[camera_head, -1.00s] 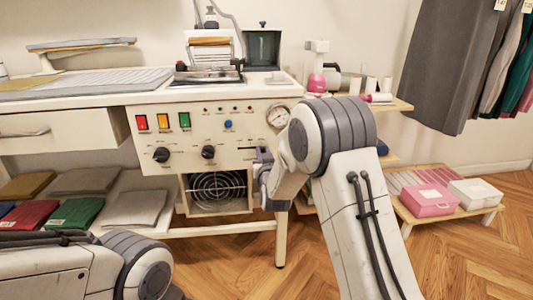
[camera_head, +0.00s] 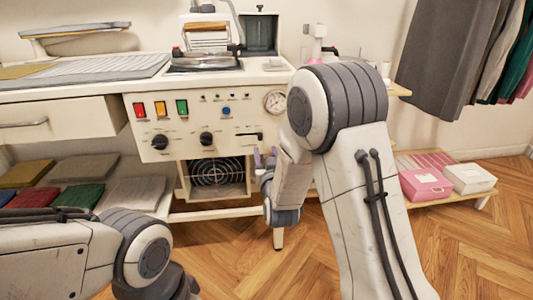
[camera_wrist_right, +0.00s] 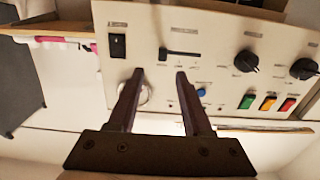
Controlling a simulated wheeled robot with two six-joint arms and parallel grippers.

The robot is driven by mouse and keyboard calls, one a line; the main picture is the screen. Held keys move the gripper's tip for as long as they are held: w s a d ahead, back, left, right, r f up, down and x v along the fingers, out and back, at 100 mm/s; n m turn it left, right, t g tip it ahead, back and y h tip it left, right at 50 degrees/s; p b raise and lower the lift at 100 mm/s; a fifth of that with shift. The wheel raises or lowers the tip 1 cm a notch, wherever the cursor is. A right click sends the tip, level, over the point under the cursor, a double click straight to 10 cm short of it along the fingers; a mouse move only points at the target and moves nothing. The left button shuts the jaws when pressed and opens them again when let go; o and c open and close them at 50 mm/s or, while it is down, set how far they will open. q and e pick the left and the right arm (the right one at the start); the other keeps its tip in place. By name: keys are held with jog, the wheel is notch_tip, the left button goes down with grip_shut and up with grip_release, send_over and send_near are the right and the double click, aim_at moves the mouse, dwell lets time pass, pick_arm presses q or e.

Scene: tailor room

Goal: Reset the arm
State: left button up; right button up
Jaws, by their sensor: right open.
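My right arm reaches down in front of the ironing station. Its gripper (camera_head: 265,157) is small in the head view, near the lower right of the station's cream control panel (camera_head: 180,128). The right wrist view is upside down and shows the two fingers of the right gripper (camera_wrist_right: 160,74) apart, with nothing between them. They point at the panel near a dark slot with a slider (camera_wrist_right: 180,53) and a black rocker switch (camera_wrist_right: 118,45). One finger partly covers the round gauge (camera_wrist_right: 142,94). My left arm lies at the lower left; its gripper is out of view.
The panel carries red, orange and green switches (camera_head: 161,109) and black knobs (camera_head: 206,139). A fan grille (camera_head: 216,171) sits below. Folded cloths (camera_head: 85,195) lie on the lower shelf. Pink and white boxes (camera_head: 425,184) stand at right. The wooden floor (camera_head: 480,235) there is clear.

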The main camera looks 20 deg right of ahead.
jog(key=shift+s, duration=0.8)
jog(key=shift+a, duration=0.1)
